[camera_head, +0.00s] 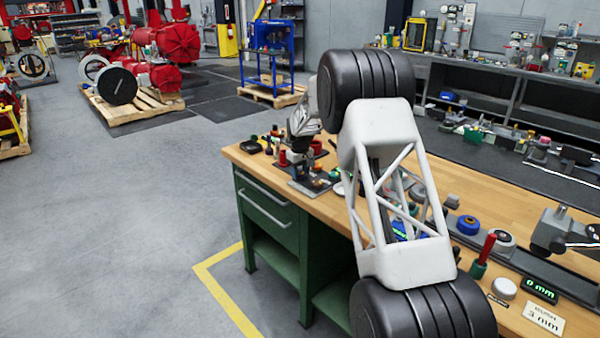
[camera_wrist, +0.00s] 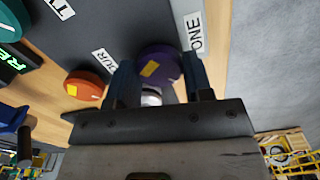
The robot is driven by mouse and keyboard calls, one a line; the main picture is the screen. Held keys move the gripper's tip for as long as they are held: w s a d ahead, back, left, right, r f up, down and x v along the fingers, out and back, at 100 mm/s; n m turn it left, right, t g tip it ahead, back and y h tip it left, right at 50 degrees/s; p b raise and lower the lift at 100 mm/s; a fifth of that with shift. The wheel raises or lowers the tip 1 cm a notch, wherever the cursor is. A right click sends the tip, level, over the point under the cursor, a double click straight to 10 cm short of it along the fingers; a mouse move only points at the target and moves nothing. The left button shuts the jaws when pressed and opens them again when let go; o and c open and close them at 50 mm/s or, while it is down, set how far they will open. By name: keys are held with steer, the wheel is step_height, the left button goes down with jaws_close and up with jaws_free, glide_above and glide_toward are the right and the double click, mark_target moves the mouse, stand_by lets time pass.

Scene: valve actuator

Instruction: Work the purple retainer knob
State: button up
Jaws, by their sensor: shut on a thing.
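The purple retainer knob (camera_wrist: 160,62) shows in the wrist view between the two dark blue fingers of my gripper (camera_wrist: 158,78). It has a yellow mark on its face. The fingers are shut on it, one on each side, and they hide part of its rim. A light metal piece (camera_wrist: 151,97) shows just below the knob, between the fingers. In the head view my arm covers much of the bench, and I cannot make out the purple knob or the fingertips there.
An orange knob (camera_wrist: 84,88) with a yellow mark sits left of my gripper on the dark panel (camera_wrist: 100,25). A teal knob (camera_wrist: 12,22) and a green-lit display (camera_wrist: 14,60) are farther left. The wooden workbench (camera_head: 240,155) holds several small parts. Open floor lies left of it.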

mark_target(300, 172)
steer(key=shift+m, duration=2.6)
steer(key=o, duration=0.9)
steer(key=shift+r, duration=0.1)
steer(key=shift+r, duration=3.85)
